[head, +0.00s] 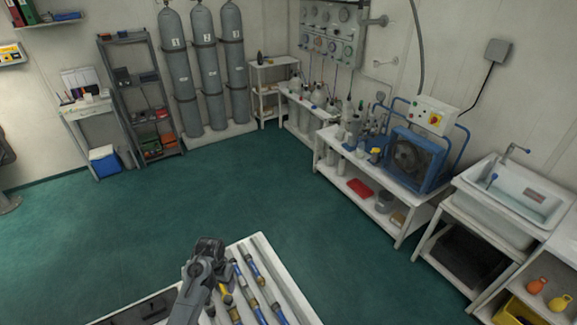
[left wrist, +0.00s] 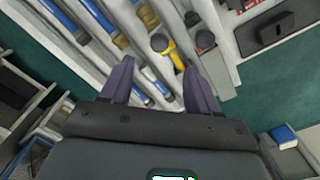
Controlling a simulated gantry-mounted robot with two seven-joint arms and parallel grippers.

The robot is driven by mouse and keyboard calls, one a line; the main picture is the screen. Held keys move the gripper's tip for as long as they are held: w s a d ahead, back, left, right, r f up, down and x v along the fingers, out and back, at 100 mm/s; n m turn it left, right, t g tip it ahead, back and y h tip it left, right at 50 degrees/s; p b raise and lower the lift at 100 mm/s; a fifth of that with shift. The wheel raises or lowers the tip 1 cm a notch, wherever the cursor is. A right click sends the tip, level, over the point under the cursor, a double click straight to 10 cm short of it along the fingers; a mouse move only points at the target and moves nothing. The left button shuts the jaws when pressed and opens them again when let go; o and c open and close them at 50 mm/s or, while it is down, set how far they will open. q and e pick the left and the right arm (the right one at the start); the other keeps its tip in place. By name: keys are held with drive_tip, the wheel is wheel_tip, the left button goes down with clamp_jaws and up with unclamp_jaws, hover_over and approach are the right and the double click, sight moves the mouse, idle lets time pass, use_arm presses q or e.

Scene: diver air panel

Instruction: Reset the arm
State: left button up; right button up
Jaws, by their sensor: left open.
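My left arm rises at the bottom centre of the head view, with its gripper (head: 221,272) over a white bench or tray (head: 283,272). In the left wrist view the two dark fingers of the left gripper (left wrist: 158,65) stand apart with nothing held between them. Below them lie several blue and brass cylindrical tools (left wrist: 96,15) in rows. A yellow and black tool (left wrist: 168,50) lies just beyond the fingers, apart from them. My right gripper is in neither view.
A workbench (head: 400,183) with a blue fan unit (head: 415,160) stands at the right, beside a sink (head: 515,190). Grey gas cylinders (head: 180,70) and a shelf rack (head: 135,85) line the back wall. The green floor (head: 200,190) in the middle is clear.

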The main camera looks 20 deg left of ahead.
use_arm(q)
drive_tip(key=s+d+f+m+g+y+p, duration=0.1)
drive_tip(key=s+f+p, duration=0.15)
drive_tip(key=s, duration=0.85)
drive_tip(key=s+d+f+m+g+p, duration=0.1)
drive_tip(key=s+d+f+g+p, duration=0.15)
drive_tip(key=s, duration=0.85)
drive_tip(key=s+d+r+t+p, duration=0.2)
drive_tip(key=s+d+r+p, duration=0.15)
drive_tip(key=s+r, duration=0.2)
drive_tip(key=w+d+r+t, duration=0.1)
drive_tip(key=d+r, duration=0.3)
drive_tip(key=r, duration=0.5)
drive_tip(key=w+d+r+m+t+h, duration=0.1)
drive_tip(key=d+r+t, duration=0.3)
drive_tip(key=r, duration=0.5)
drive_tip(key=shift+r, duration=0.2)
drive_tip(key=shift+d, duration=0.1)
